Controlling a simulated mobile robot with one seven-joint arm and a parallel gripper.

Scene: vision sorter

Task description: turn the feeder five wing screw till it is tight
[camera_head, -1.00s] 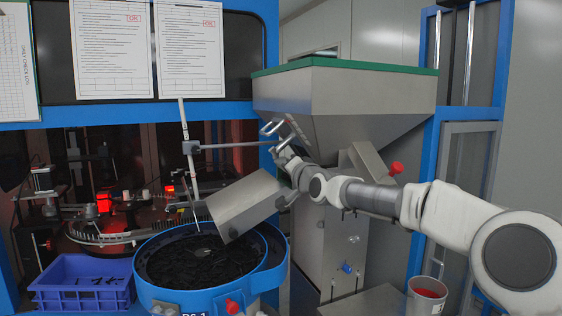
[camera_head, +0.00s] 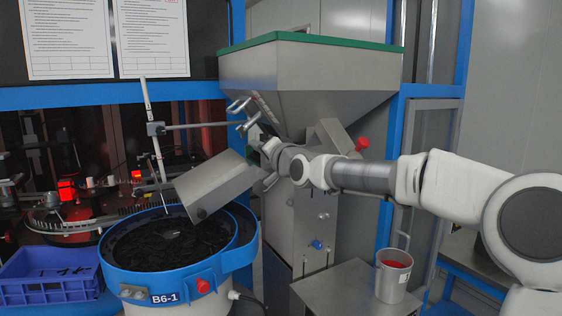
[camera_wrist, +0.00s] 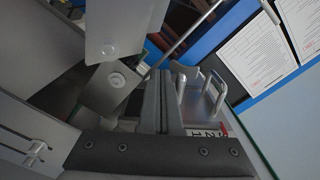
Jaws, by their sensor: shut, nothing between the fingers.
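My gripper (camera_wrist: 165,75) is shut and empty, its dark fingers side by side in the wrist view. In the head view my wrist is beside the tilted grey metal chute (camera_head: 212,185), under the hopper; the fingertips are hard to make out there. Past the fingers, the wrist view shows a grey plate with a round bolt head (camera_wrist: 116,80) and bright metal loops (camera_wrist: 181,90) to the right. I cannot clearly identify the feeder five wing screw. The chute hangs over the blue-rimmed feeder bowl (camera_head: 240,255), labelled B6-1, filled with dark parts.
The green-edged hopper (camera_head: 310,75) stands behind my arm. A bucket (camera_head: 393,278) stands on a metal table at lower right. A blue crate (camera_head: 50,285) is at lower left.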

